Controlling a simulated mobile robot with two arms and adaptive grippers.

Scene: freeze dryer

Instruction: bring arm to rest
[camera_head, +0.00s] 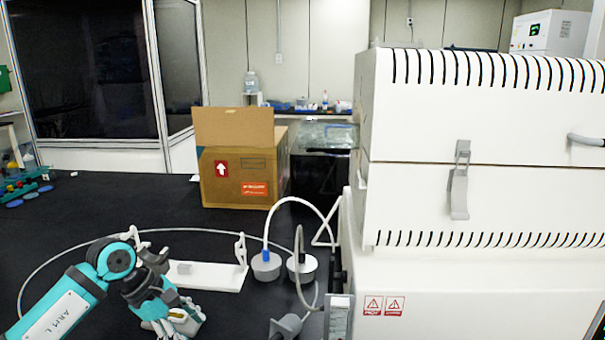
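My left arm (62,305) comes in from the lower left, teal and white, bent at a dark joint. My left gripper (176,326) is low in the picture, over the black bench and in front of a white stand. It points down, and its fingertips are partly cut off by the lower edge, so I cannot tell whether it is open or shut. The freeze dryer (470,130), a large white vented machine with a grey latch, fills the right side.
A cardboard box (240,180) stands at the back of the black bench (110,210). A white stand (212,276) and two grey round stoppers (266,266) with tubing lie near the freeze dryer. A long thin hose loops across the bench. Small coloured items sit far left. The left-middle bench is mostly clear.

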